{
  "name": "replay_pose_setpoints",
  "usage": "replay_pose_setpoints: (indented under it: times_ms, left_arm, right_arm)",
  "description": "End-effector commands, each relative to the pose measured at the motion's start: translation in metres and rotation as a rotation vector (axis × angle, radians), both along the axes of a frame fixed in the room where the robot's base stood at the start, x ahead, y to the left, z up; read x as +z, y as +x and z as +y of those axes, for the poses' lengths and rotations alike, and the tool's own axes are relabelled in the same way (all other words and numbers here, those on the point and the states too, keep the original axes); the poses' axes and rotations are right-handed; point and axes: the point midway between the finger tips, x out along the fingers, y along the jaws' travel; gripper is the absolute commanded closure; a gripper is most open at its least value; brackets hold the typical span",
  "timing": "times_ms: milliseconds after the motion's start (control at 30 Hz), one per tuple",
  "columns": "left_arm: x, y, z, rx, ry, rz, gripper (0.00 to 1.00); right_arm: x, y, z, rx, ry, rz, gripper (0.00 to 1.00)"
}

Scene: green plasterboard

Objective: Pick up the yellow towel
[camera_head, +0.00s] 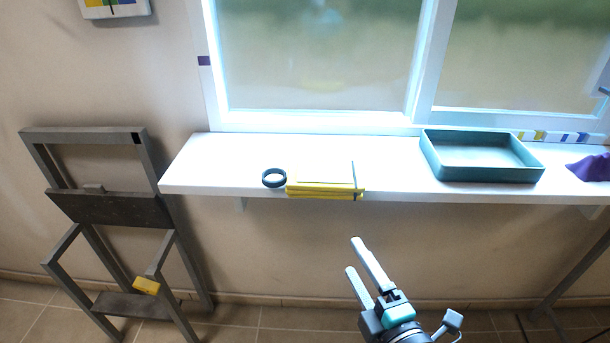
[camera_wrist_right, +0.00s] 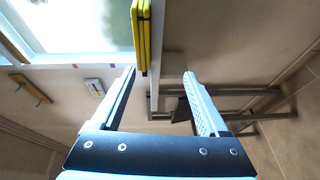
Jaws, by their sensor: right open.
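The yellow towel (camera_head: 325,190) looks like a folded, flat yellow stack at the front edge of the white window shelf. It also shows at the top of the right wrist view (camera_wrist_right: 141,38). My right gripper (camera_head: 353,256) is open and empty, below and slightly right of the towel in the head view, apart from it. In the right wrist view its fingers (camera_wrist_right: 159,73) stand wide apart, with the towel beyond the left fingertip. My left gripper is not in view.
A dark ring (camera_head: 273,178) lies just left of the towel. A teal tray (camera_head: 486,178) and a purple cloth (camera_head: 592,168) are further right on the white shelf (camera_head: 395,180). A grey folding step stool (camera_head: 110,209) holds a small yellow block (camera_head: 146,286) at left.

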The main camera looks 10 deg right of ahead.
Motion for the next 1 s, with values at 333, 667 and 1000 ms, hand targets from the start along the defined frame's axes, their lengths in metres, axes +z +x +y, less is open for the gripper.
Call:
replay_pose_setpoints:
  times_ms: [333,667,1000]
  left_arm:
    - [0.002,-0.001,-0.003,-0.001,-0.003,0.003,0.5]
    - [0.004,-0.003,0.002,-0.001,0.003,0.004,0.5]
    - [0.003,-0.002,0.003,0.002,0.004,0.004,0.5]
  right_arm:
    - [0.035,0.012,0.003,0.01,-0.06,-0.075,0.22]
    - [0.034,0.056,0.008,0.009,-0.059,-0.073,0.22]
    - [0.032,0.093,0.011,0.008,-0.057,-0.07,0.22]
